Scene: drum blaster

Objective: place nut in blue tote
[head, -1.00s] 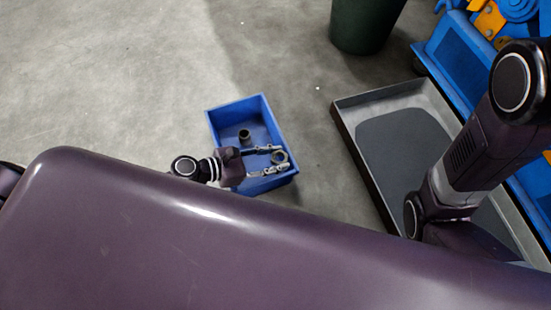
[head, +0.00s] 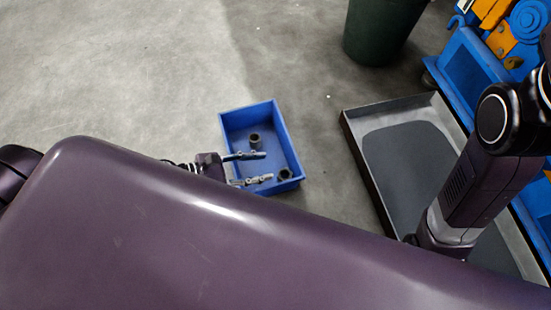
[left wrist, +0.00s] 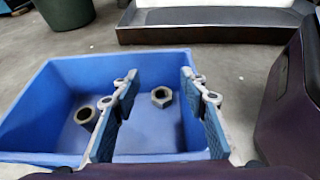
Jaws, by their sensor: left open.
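The blue tote (head: 228,130) sits on the floor at the picture's middle in the head view, and its wall (left wrist: 35,105) also shows in the left wrist view. The metal nut (head: 284,174) lies in the tote near its right front corner; it also shows on the tote floor in the left wrist view (left wrist: 161,97). My left gripper (head: 268,167) is open and empty, its fingers over the tote, apart from the nut. My right gripper is not visible.
A dark hollow cylinder (head: 255,141) stands in the tote, also seen in the left wrist view (left wrist: 86,116). A grey tray (head: 375,112) is on the floor at the right. A dark green bin (head: 383,30) and blue machinery (head: 470,75) stand behind.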

